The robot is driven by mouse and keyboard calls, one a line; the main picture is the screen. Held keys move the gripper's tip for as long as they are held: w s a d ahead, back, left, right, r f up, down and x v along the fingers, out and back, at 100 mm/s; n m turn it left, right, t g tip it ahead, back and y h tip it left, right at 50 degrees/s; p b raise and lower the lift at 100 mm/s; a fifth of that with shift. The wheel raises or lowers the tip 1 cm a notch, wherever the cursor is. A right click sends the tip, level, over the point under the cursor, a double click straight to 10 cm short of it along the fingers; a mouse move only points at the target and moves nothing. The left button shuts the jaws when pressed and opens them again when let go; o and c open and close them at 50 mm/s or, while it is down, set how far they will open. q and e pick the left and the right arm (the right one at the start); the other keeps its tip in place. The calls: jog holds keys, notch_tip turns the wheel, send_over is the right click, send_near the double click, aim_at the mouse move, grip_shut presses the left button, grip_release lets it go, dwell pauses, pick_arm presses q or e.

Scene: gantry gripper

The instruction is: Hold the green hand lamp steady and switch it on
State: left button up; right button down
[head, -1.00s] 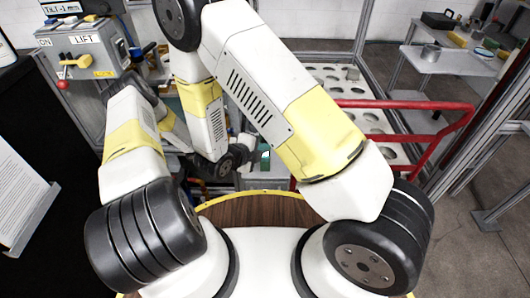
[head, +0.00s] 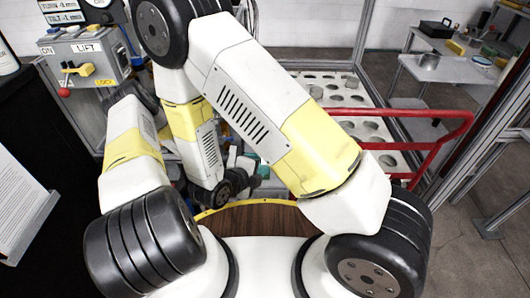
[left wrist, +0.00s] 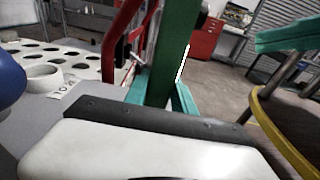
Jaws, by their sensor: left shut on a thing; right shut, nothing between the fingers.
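The green hand lamp (left wrist: 172,50) shows in the left wrist view as a dark green upright bar straight ahead of the palm. My left gripper (left wrist: 162,95) is shut on it, with teal finger parts on both sides of the bar. The rest of the lamp and its switch cannot be made out. In the head view my right arm covers much of the middle. My right gripper (head: 250,184) is shut and empty, low in the centre. A small teal piece shows right beside it; I cannot tell whether it is lamp or finger.
A grey control box (head: 85,55) labelled LIFT stands at the upper left. A white tray with round holes (head: 375,150) lies behind a red rail (head: 440,116) on the right. A side table (head: 448,70) stands far right. Open floor lies at the lower right.

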pick_arm(q)
jog(key=o, duration=1.2)
jog(key=shift+a, duration=0.1)
